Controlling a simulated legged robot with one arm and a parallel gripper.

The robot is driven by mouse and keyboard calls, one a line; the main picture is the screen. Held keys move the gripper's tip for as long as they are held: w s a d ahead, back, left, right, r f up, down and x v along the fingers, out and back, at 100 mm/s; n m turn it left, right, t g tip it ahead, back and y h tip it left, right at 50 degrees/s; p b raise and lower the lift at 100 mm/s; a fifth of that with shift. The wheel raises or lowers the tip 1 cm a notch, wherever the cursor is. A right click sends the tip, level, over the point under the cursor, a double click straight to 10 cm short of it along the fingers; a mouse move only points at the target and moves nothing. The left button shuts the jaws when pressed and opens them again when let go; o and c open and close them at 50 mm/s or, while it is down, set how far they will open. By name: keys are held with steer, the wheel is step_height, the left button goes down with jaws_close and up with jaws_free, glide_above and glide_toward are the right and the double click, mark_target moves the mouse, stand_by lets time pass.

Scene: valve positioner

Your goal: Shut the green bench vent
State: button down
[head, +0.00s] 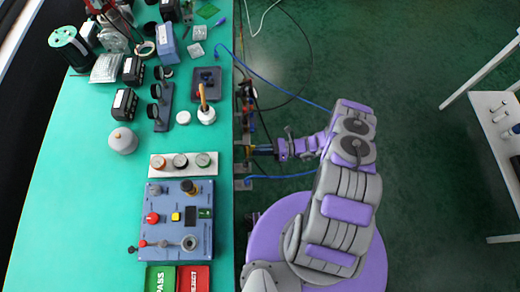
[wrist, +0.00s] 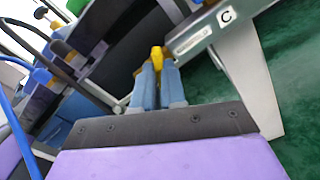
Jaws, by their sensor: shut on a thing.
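My gripper (head: 256,151) reaches left to the right edge of the bench in the head view. I cannot tell from the head view which fitting my gripper holds, as the fingertips are small and partly hidden.
A blue-tipped and a yellow-tipped lever (wrist: 55,48) are near the green one. Blue and black hoses run beside the bench edge. The turquoise bench (head: 90,190) carries a blue control box (head: 175,222) and several small parts.

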steer(key=n, duration=0.5)
steer(key=shift+f+n, duration=0.15)
steer(key=shift+n, duration=0.15)
stand_by(0.4)
steer(key=c, duration=1.2)
jaws_free()
steer(key=shift+w, duration=0.1)
steer(key=d+b, duration=0.3)
steer(key=d, duration=1.4)
steer(key=shift+s+d, duration=0.25)
steer(key=shift+s, duration=0.05)
